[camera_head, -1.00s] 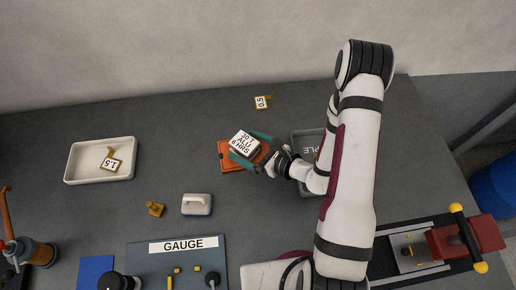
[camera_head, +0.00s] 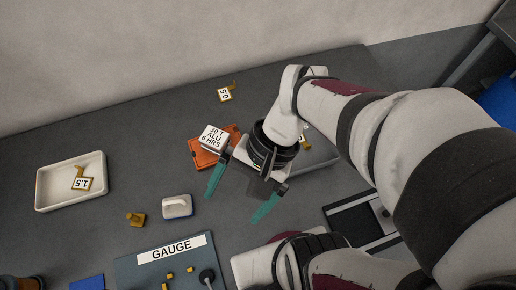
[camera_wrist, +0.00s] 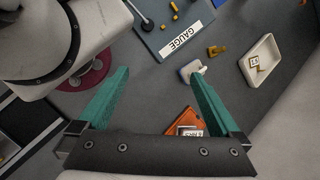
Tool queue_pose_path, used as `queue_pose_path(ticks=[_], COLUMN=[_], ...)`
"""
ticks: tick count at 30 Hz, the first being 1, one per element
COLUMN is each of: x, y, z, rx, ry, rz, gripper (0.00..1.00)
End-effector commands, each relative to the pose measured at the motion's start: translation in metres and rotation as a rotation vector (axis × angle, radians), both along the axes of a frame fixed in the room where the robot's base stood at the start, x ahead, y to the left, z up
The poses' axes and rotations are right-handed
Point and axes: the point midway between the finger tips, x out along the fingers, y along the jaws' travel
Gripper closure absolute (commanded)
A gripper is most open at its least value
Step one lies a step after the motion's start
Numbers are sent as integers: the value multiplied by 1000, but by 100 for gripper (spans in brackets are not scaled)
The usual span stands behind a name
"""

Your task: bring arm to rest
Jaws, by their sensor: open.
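My gripper (camera_head: 231,209) is open and empty. Its two teal fingers are spread wide above the bench, in front of the orange tray and to the right of the white-handled block. In the wrist view the open fingers (camera_wrist: 158,73) show with nothing between their tips. A white label block (camera_head: 214,138) reading "30 T ALU 6 HRS" lies on the orange tray (camera_head: 207,159), apart from the fingers. My arm reaches in from the right and hides part of the grey tray (camera_head: 320,158) behind the wrist.
A white tray (camera_head: 45,200) holds a brass piece tagged 1.5. Another piece tagged 0.5 (camera_head: 225,94) lies at the back. A brass part (camera_head: 136,219), a white-handled block (camera_head: 177,207) and the GAUGE board (camera_head: 140,277) are at the front left. The back left bench is bare.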

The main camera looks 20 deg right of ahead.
Motion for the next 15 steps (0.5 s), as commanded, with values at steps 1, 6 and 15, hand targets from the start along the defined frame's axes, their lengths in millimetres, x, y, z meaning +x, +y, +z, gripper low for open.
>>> queue_pose_path(ticks=[1, 6, 15], x=[-7, -12, -12], y=[-11, -41, -44], z=[6, 18, 20], rx=[-101, -314, -332], ry=[-79, -230, -241], rz=[80, 194, 199], gripper=[0, 0, 0])
